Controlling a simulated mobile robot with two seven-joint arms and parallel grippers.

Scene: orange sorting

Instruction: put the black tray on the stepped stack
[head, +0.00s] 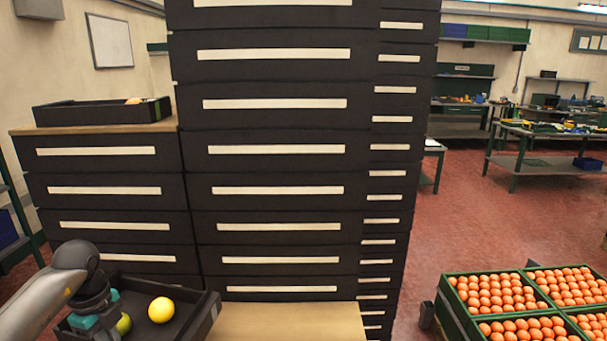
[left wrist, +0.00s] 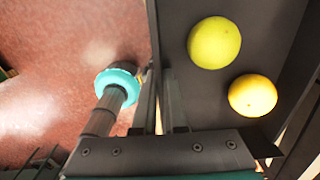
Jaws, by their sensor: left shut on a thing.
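The black tray (head: 202,318) is at the lower left of the head view, holding a yellow fruit (head: 161,310) and a greener one (head: 124,324). Both fruits also show in the left wrist view, the yellow (left wrist: 252,95) below the green (left wrist: 214,43). My left gripper (head: 104,325) is shut on the tray's side wall; its fingers (left wrist: 158,110) show beside the tray (left wrist: 185,90) in the wrist view. The stepped stack (head: 275,175) of black units with pale strips fills the middle. Its lower left step has a wooden top (head: 90,128). My right gripper is not in view.
Another black tray (head: 95,113) stands on the left step's wooden top. A low, bare wooden surface (head: 285,322) lies in front of the tall part. Green crates of orange fruit (head: 520,305) stand at the lower right. Red floor (head: 480,220) is open beyond them.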

